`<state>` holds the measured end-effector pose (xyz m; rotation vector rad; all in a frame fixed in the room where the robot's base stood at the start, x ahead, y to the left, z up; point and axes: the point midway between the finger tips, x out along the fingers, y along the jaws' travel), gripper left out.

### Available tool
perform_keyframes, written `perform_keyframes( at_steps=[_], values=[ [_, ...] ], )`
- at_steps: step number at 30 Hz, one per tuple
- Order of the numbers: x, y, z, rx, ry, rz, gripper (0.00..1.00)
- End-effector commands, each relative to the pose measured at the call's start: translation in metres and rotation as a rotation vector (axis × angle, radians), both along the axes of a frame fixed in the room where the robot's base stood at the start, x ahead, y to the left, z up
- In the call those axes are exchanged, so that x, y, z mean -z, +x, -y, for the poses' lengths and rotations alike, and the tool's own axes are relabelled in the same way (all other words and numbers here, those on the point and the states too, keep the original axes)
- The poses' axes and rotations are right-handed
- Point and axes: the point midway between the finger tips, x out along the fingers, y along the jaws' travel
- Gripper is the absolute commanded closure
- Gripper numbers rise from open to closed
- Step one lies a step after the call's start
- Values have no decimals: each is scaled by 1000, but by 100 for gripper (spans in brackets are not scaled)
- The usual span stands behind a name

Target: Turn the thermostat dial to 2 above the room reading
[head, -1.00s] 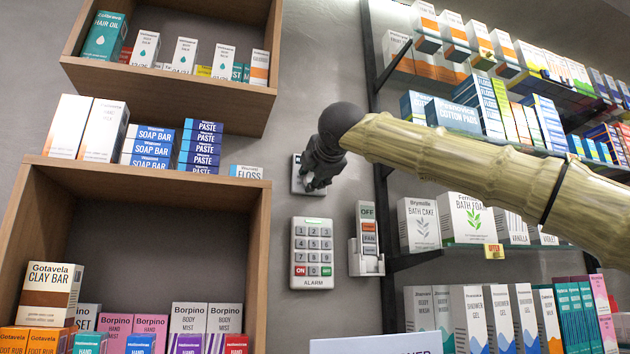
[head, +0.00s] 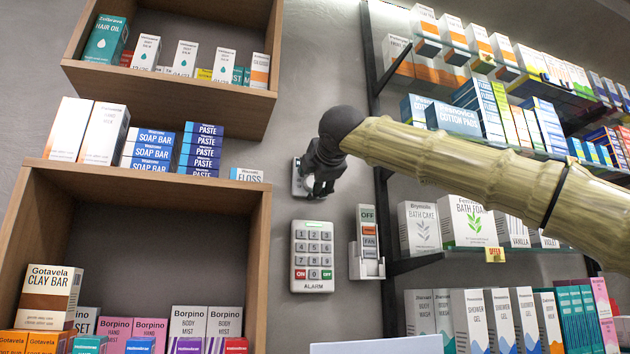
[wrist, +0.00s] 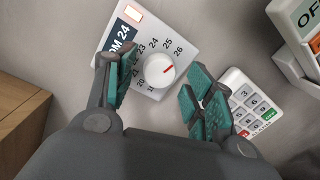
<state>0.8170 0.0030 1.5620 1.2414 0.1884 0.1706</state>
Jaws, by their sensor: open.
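The thermostat is a pale wall plate (wrist: 185,30) with a round white dial (wrist: 158,71), seen in the wrist view. Its dark label is partly hidden and shows "OM 24". Printed numbers run around the dial, with 23, 24, 25 and 26 along its upper side. In the head view my gripper (head: 317,187) covers most of the thermostat plate (head: 297,180).
An alarm keypad (head: 313,257) is on the wall just below the thermostat. A remote (head: 369,230) in a wall holder is to its right. A wooden shelf (head: 262,250) stands left, and loaded glass shelves (head: 480,252) stand right.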

Motion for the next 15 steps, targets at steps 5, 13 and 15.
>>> perform_keyframes(
  at_steps=[5, 13, 15],
  values=[
    [-3, -18, 5, -1, 0, 3, 47],
    [-4, -65, 16, -1, -1, 2, 47],
    [-5, -78, 20, 0, 1, 3, 47]
  ],
)
